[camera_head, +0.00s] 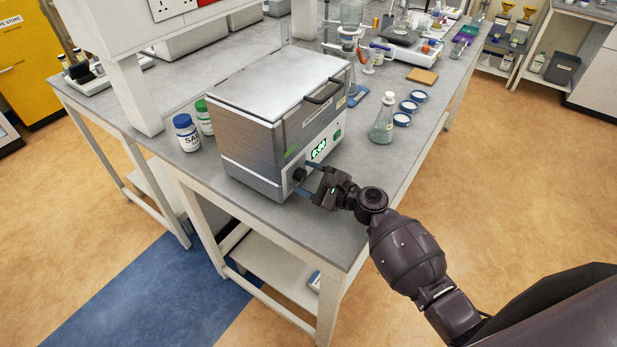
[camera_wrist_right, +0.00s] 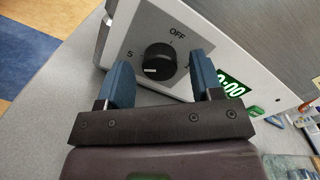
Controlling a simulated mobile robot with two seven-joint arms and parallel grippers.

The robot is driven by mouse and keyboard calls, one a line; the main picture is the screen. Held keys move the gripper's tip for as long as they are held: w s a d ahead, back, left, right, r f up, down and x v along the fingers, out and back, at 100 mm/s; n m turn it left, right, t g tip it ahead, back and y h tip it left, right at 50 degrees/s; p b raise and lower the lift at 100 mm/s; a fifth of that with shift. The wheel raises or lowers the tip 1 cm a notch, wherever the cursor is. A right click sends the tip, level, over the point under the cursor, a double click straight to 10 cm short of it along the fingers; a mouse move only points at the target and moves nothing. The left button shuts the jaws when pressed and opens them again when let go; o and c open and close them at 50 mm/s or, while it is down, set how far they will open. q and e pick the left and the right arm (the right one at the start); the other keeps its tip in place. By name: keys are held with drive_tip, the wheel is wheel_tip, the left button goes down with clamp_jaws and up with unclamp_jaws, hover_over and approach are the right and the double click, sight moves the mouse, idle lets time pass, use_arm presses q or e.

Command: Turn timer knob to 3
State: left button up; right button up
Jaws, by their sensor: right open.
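The timer knob (camera_wrist_right: 158,60) is a round black dial on the grey front panel of the metal bath (camera_head: 262,150). The wrist view shows OFF above it and a 5 to its left; another mark at the right is partly hidden by a finger. A white line on the knob's face shows towards its lower side in that view. The knob also shows small in the head view (camera_head: 299,174). My right gripper (camera_wrist_right: 161,66) is open, its blue fingers on either side of the knob with visible gaps. My left gripper is out of view.
A lit green display (camera_head: 319,149) beside the knob appears to read 0:00. A conical flask (camera_head: 382,122) and blue-rimmed dishes (camera_head: 402,119) stand right of the bath. A blue-lidded jar (camera_head: 186,133) stands at its left. The bench front edge is close below the gripper.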

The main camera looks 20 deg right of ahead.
drive_tip(key=c, duration=0.9)
drive_tip(key=shift+n+b, duration=0.3)
